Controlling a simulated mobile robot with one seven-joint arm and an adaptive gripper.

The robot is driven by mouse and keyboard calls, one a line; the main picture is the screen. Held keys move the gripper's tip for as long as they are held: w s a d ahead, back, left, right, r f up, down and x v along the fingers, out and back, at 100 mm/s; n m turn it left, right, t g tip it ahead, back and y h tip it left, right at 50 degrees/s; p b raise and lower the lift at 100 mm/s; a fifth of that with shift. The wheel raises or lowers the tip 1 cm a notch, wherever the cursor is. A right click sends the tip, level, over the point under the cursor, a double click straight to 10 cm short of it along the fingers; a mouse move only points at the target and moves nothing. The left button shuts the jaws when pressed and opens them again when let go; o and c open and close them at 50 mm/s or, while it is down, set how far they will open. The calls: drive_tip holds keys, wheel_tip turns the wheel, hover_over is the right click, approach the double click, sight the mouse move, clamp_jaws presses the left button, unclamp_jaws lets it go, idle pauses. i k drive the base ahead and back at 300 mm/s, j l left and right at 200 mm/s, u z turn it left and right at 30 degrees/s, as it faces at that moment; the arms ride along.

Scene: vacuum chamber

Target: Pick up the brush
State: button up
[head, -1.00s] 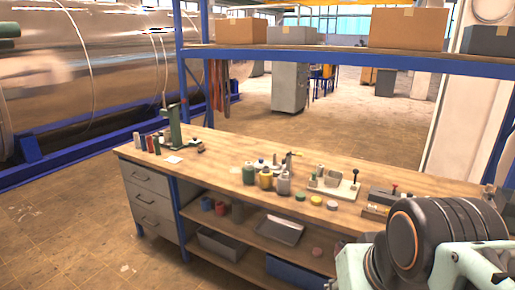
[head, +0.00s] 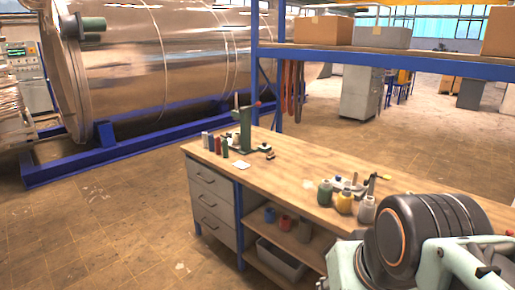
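I cannot make out the brush for certain in the head view. A small dark object (head: 264,148) lies on the workbench (head: 300,172) beside the green stand, too small to identify. Several bottles and tools stand further right on the bench, and one upright tool (head: 371,184) shows behind them. My arm's dark, rounded link fills the lower right and hides the right part of the bench. My gripper is not in view.
A green stand (head: 245,130) and several small cans (head: 215,145) stand at the bench's left end, near a white square (head: 242,165). Drawers (head: 212,205) are below. A blue shelf beam (head: 390,62) carries boxes above. The floor at left (head: 100,230) is clear.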

sight(271, 156)
drive_tip(key=i+j+u, duration=0.15)
drive_tip(key=i+u, duration=0.6)
drive_tip(key=i, duration=0.2)
drive_tip(key=i+l+u, duration=0.1)
drive_tip(key=i+u, duration=0.3)
drive_tip(key=i, duration=0.75)
drive_tip(key=i+z, duration=0.35)
drive_tip(key=i+j+z, duration=0.25)
drive_tip(key=i+z, duration=0.3)
drive_tip(key=z, duration=0.25)
drive_tip(key=i+z, duration=0.15)
drive_tip(key=z, duration=0.3)
drive_tip(key=i+j+z, duration=0.1)
drive_tip(key=z, duration=0.3)
